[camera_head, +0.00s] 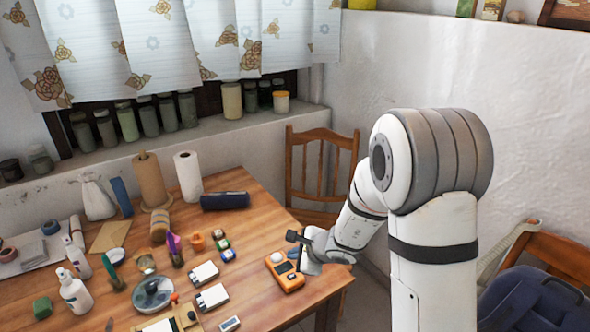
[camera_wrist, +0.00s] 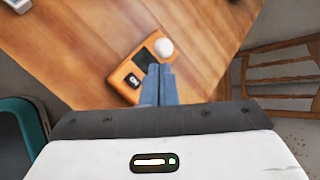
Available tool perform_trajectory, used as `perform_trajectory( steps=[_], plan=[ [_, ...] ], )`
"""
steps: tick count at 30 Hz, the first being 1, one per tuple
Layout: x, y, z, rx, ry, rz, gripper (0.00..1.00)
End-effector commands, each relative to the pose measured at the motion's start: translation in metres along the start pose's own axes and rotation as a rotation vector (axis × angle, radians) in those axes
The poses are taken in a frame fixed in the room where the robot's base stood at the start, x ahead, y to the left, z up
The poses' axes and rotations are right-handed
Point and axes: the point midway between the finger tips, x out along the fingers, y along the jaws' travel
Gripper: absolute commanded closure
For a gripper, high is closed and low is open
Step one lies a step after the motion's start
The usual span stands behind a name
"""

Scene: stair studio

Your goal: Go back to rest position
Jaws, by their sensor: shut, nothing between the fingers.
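My gripper (camera_head: 303,250) hangs over the right end of the wooden table, just above an orange device (camera_head: 285,272). In the wrist view my gripper (camera_wrist: 159,70) shows its two blue-grey fingers together, with nothing between them. The orange device (camera_wrist: 128,80) lies on the table beyond the fingertips, with a dark screen and a round white part. The fingers hide part of it. I cannot tell whether the fingertips touch it.
The wooden table (camera_head: 262,212) holds bottles, paper rolls, small boxes and tools, mostly on its left and middle. A wooden chair (camera_head: 318,165) stands behind the table's right end. A dark blue bag (camera_head: 535,300) lies at the lower right. Jars line the window ledge.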

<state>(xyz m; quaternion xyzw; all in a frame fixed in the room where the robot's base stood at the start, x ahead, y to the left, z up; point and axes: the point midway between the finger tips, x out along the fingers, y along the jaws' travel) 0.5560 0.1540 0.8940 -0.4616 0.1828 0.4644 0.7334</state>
Motion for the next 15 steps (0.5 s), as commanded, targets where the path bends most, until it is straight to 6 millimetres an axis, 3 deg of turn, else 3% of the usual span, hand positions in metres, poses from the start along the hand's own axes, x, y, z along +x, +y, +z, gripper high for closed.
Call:
perform_trajectory(
  steps=[5, 9, 15],
  plan=[
    [-0.026, -0.003, 0.020, -0.140, -0.047, 0.014, 1.00],
    [-0.072, 0.005, 0.047, -0.390, -0.111, 0.061, 1.00],
    [-0.139, 0.035, 0.065, -0.766, -0.146, 0.174, 1.00]
  ],
)
